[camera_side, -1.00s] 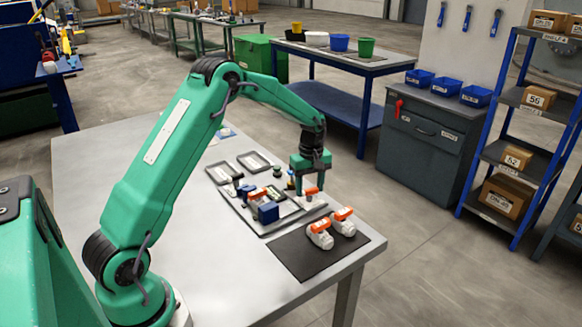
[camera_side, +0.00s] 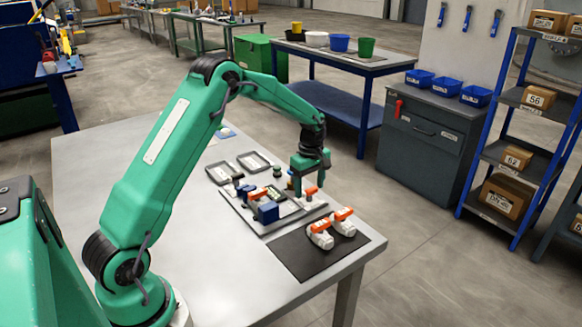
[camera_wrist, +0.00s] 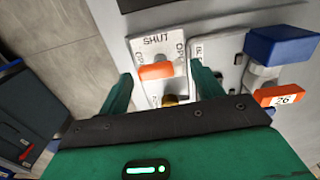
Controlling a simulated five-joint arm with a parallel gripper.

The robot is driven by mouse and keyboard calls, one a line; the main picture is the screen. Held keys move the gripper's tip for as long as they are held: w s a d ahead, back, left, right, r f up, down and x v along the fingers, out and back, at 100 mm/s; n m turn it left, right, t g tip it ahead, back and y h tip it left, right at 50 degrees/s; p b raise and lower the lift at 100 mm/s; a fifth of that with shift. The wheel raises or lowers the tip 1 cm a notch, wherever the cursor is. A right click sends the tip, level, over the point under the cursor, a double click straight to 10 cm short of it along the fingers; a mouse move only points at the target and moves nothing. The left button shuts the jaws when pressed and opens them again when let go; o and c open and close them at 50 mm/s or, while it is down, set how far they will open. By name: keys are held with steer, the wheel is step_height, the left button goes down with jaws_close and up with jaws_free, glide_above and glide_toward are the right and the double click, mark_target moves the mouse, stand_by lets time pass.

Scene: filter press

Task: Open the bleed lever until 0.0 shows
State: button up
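The bleed lever is an orange handle (camera_wrist: 155,71) on a white plate (camera_wrist: 146,48) marked SHUT at the top and OPEN at the sides. In the wrist view it lies crosswise, a little tilted. My gripper (camera_wrist: 160,74) is open, with one finger on each side of the lever and a gap to both. A brass-coloured part (camera_wrist: 170,100) shows below the lever. In the side view my gripper (camera_side: 309,187) is down over the orange lever (camera_side: 311,191), partly hiding it.
A blue block (camera_wrist: 281,45) stands right of my fingers. In the side view, two white fittings with orange handles (camera_side: 320,238) (camera_side: 343,226) sit on a dark mat (camera_side: 290,258) in front. The table's left part is clear.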

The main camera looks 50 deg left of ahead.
mark_target(310, 190)
steer(key=shift+o, duration=0.3)
steer(key=shift+d+f, duration=0.1)
steer(key=shift+r, duration=3.95)
